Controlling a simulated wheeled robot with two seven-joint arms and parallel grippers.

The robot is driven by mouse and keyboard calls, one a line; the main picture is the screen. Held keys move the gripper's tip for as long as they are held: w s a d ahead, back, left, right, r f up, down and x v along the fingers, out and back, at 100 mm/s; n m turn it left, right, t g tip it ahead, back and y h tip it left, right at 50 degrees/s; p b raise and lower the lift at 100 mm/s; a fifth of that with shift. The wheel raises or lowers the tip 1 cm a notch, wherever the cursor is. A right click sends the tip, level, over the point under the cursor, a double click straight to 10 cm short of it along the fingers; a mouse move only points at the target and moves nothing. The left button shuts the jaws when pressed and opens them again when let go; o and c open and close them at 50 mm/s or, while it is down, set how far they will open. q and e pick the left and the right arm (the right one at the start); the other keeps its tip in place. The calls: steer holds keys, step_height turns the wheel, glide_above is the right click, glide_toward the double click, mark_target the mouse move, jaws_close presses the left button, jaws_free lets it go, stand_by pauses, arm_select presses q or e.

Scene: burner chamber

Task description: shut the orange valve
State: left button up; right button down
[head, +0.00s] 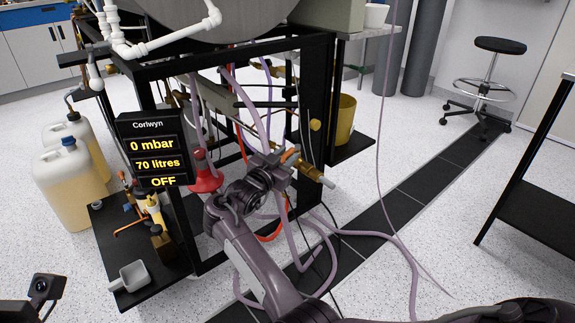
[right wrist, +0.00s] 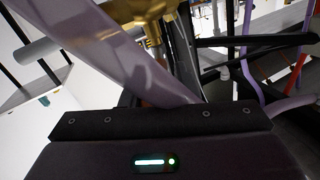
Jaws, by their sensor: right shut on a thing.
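The orange valve shows in the head view as a small orange handle (head: 290,154) beside a brass body (head: 314,172) on the near side of the black frame. My right gripper (head: 282,163) is at the valve, its jaws shut on the handle. The jaws hide part of the handle, so its exact angle is hard to tell. In the right wrist view, brass fittings (right wrist: 150,30) are just beyond the dark gripper body, and a pale purple hose (right wrist: 110,45) crosses close in front. My left gripper is not in view.
The black frame (head: 318,100) carries a large tank (head: 225,25) and several hoses. A display panel (head: 153,150) reads 0 mbar, 70 litres, OFF. A red cone-shaped base (head: 206,180) stands inside the frame. Purple hoses (head: 405,250) loop over the floor. A stool (head: 490,75) stands far right.

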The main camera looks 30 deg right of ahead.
steer(key=shift+w+a+m+g+h+b, duration=0.15)
steer(key=shift+w+m+g+h+b, duration=0.2)
steer(key=shift+m+g+b, duration=0.3)
steer(key=shift+r, duration=0.1)
steer(key=c, duration=1.4)
jaws_free()
